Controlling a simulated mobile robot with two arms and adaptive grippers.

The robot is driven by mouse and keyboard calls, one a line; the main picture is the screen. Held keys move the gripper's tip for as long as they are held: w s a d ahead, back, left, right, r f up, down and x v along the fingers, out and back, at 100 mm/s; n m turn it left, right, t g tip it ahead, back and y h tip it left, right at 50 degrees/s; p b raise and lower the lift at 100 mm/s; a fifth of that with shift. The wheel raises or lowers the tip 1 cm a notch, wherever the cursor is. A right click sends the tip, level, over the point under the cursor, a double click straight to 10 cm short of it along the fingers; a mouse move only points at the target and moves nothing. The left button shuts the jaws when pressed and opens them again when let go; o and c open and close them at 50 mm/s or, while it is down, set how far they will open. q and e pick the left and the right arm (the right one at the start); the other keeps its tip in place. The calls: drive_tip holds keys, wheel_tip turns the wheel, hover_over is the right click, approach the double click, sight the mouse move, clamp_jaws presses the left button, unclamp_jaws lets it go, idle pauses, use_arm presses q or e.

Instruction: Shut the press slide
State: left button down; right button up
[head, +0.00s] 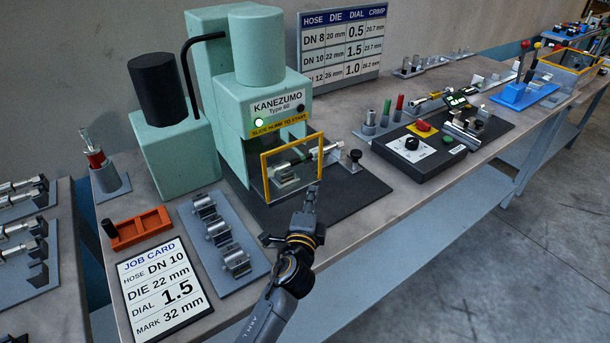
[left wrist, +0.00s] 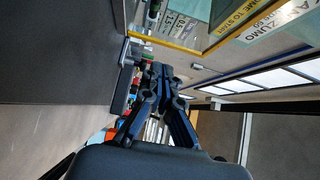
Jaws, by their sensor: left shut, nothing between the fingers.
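The green press (head: 262,90) stands at the back of the bench, with the label "SLIDE HOME TO START" and a lit green lamp. Its yellow-framed clear guard (head: 264,178) stands at the front opening. A fitting and grey blocks (head: 290,180) show behind it. A grey slide part with a black knob (head: 355,155) sticks out to the right of the frame; I cannot tell how far it is out. My left gripper (head: 312,189) is shut and empty, in front of the guard's lower right. In the left wrist view, its fingers (left wrist: 160,72) are together below the guard's yellow edge (left wrist: 165,43).
A black control box (head: 425,150) with a red button and dial stands to the right. A grey rack of dies (head: 188,213), an orange tray (head: 140,228) and the job card (head: 165,290) lie to the left. The bench front right of my arm is clear.

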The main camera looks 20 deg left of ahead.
sight(308, 167)
use_arm(q)
drive_tip(key=w, duration=0.3)
drive_tip(key=shift+w+a+r, duration=0.1)
drive_tip(key=shift+w+a, duration=0.15)
drive_tip(key=shift+w, duration=0.15)
drive_tip(key=shift+w+a+p, duration=0.55)
drive_tip(key=shift+w+a, duration=0.3)
drive_tip(key=shift+a, duration=0.1)
drive_tip(key=shift+w+a, duration=0.35)
drive_tip(key=shift+a, duration=0.3)
